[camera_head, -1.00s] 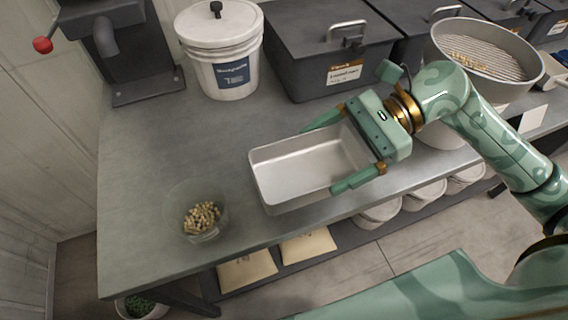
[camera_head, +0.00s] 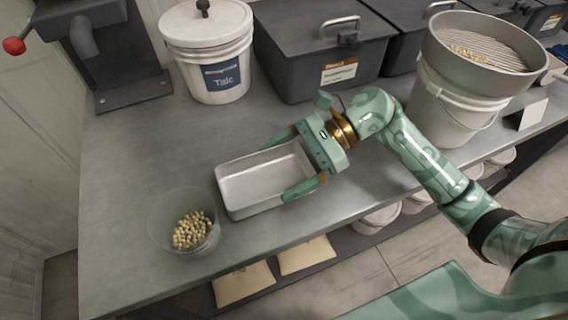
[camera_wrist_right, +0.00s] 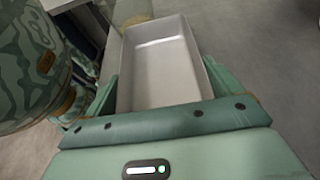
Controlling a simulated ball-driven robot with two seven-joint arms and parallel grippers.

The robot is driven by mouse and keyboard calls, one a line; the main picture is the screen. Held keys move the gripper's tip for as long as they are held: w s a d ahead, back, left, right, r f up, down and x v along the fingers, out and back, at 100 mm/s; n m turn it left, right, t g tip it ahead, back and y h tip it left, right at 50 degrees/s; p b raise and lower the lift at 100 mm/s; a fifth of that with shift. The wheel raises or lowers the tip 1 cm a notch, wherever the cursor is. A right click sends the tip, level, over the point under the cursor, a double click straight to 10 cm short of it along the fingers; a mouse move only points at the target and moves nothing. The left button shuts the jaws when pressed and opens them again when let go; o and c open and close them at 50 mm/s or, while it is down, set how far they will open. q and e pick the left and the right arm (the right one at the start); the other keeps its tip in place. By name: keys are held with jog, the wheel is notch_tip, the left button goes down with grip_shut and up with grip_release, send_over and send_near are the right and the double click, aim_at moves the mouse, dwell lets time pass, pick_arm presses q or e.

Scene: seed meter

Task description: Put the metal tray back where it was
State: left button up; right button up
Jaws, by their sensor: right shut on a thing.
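The metal tray (camera_head: 262,182) is a shallow, empty silver rectangular pan over the front part of the grey bench. My right gripper (camera_head: 288,162) is shut on it, with one finger along each long side at its right end. The tray also shows in the right wrist view (camera_wrist_right: 160,65), lying between the fingers. I cannot tell whether its base touches the bench or is just above it. My left gripper is not in view.
A clear bowl of pale round seeds (camera_head: 192,232) stands close to the tray's left. A white lidded bucket (camera_head: 212,60) and dark lidded bins (camera_head: 318,60) line the back. A sieve on a bucket (camera_head: 470,55) stands right. The bench (camera_head: 130,150) is clear at left.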

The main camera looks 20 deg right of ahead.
jog(key=o, duration=0.7)
jog(key=shift+o, duration=0.2)
jog(key=shift+v, duration=3.8)
